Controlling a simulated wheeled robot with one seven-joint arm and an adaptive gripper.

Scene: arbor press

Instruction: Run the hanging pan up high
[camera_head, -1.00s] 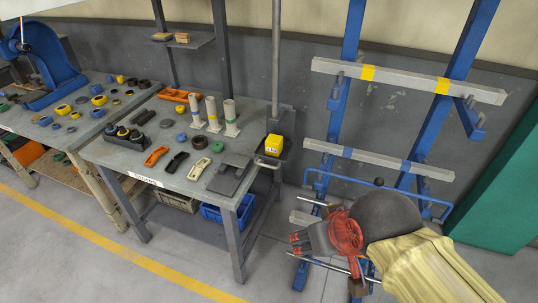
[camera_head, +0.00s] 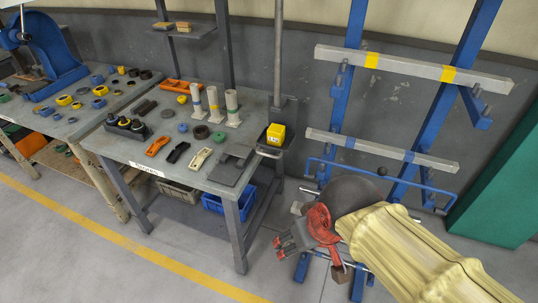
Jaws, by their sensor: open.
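A small dark pan (camera_head: 263,149) sits by the grey vertical post (camera_head: 278,60) at the right end of the bench. A yellow block (camera_head: 276,134) with a dark marking stands on it. A light handle-like bar shows at the pan's front edge. How the pan is held to the post is not clear. My gripper (camera_head: 284,243), dark grey with red parts, is open and empty. It is in front of the blue rack, below and apart from the pan.
The grey bench (camera_head: 150,150) carries tubes, rings and tools. A blue rack (camera_head: 345,95) with pale bars (camera_head: 410,68) stands against the wall at the right. A green cabinet (camera_head: 505,190) is at far right. A blue crate (camera_head: 228,205) sits under the bench. Floor in front is clear.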

